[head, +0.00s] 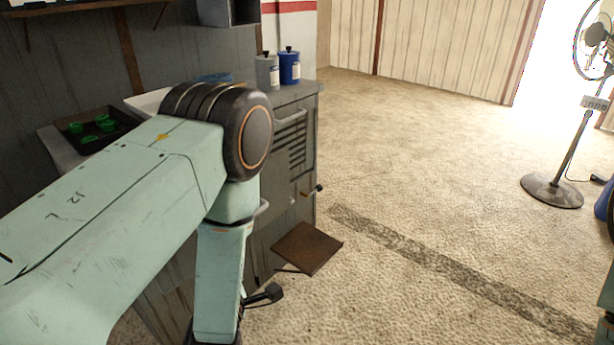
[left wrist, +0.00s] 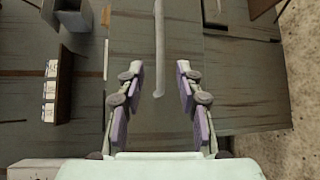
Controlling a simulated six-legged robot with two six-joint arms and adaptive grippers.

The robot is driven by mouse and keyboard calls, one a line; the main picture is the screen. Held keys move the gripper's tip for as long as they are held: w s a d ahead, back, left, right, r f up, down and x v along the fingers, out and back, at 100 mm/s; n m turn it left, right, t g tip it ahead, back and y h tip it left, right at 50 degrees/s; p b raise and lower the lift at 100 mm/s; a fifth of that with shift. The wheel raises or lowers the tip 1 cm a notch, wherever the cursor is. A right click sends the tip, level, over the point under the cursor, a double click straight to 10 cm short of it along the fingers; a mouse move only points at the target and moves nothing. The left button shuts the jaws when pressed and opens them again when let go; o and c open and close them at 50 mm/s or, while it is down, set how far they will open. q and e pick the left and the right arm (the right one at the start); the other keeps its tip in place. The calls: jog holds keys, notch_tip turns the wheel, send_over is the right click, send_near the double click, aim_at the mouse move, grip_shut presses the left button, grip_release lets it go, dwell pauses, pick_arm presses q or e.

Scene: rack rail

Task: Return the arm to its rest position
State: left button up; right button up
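My left arm (head: 130,190) comes in from the left in the head view and bends down at its dark elbow in front of the grey cabinet (head: 295,165). Its gripper is not clearly seen there. In the left wrist view my left gripper (left wrist: 160,78) is open, with its two purple-padded fingers apart and nothing gripped. A pale grey bar (left wrist: 159,45) shows between and beyond the fingertips; I cannot tell how far it is from them. My right gripper is in neither view.
Two canisters, one grey (head: 267,72) and one blue (head: 289,67), stand on the cabinet top. A black tray (head: 82,133) with green items lies to the left. A brown plate (head: 307,248) lies low beside the cabinet. A fan (head: 552,190) stands at right; the floor between is clear.

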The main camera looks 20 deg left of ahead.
pick_arm(q)
jog(key=s+d+f+m+g+h, duration=0.35)
jog(key=s+f+m+g, duration=0.55)
jog(key=f+m, duration=0.5)
jog(key=s+d+f+m+g+h, duration=0.1)
jog(key=s+m+g, duration=0.2)
jog(key=s, duration=0.6)
jog(key=s+d+m+g+h, duration=0.2)
jog(key=s+m, duration=0.4)
jog(key=s, duration=0.4)
jog(key=shift+s+d+f+m+g, duration=0.15)
jog(key=shift+s+f+m+g, duration=0.2)
jog(key=shift+g, duration=0.25)
jog(key=shift+w, duration=0.15)
